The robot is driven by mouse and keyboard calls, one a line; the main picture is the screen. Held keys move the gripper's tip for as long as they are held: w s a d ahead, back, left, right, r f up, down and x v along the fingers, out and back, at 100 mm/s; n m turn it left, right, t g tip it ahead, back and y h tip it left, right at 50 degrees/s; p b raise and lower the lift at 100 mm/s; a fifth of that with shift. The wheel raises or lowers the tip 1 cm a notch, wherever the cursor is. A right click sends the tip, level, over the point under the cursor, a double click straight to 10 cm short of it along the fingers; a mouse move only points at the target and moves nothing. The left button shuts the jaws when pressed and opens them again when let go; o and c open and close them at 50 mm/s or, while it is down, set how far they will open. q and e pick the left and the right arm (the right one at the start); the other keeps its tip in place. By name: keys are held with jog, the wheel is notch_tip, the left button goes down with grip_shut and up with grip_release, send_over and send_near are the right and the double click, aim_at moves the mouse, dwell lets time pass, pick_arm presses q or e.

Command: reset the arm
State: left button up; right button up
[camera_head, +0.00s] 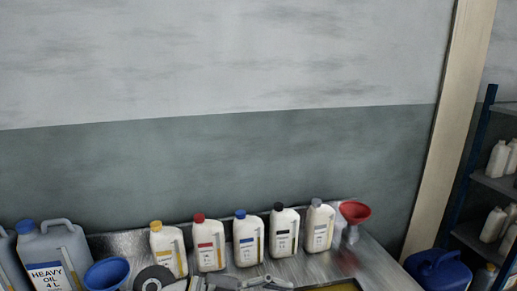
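Neither of my grippers can be made out in the head view, and no part of my arms shows clearly. A metal workbench (123,243) runs along the bottom edge of the picture. On it several white bottles stand upright in a row: one with a yellow cap (167,250), one with a red cap (208,245), one with a blue cap (247,240), one with a black cap (283,233) and one with a grey cap (318,230). The front of the bench is cut off by the picture's edge.
Large grey oil jugs (50,250) and a blue funnel (106,274) are at the left. A red funnel (355,211) is at the bench's right end. A blue can (438,270) and a shelf rack (492,182) with bottles are farther right. A wall (220,160) stands behind.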

pick_arm(q)
notch_tip(320, 180, up, 7)
jog(key=d+n+t+h, duration=0.1)
jog(key=n+t+h, duration=0.1)
jog(key=t+h, duration=0.25)
jog(key=w+a+r+n+t+y, duration=0.4)
jog(key=a+n+t, duration=0.4)
jog(key=t, duration=0.4)
jog(key=a+f+n+g+y, duration=0.1)
jog(key=a+f+n+y, duration=1.35)
jog(key=f+y, duration=0.2)
jog(key=s+a+f+m+g+h, duration=0.1)
jog(key=s+f+g, duration=0.5)
jog(key=s+f, duration=0.45)
jog(key=s+a+f+m+g, duration=0.1)
jog(key=s+f+g, duration=0.6)
jog(key=s, duration=0.6)
notch_tip(320, 180, down, 33)
jog(key=s+b, duration=0.2)
jog(key=b, duration=0.4)
jog(key=s+a+f+g+b, duration=0.2)
jog(key=s+a+f+b, duration=0.1)
jog(key=s+f, duration=1.3)
notch_tip(320, 180, down, 4)
jog(key=shift+r+b, duration=0.25)
jog(key=shift+b, duration=0.25)
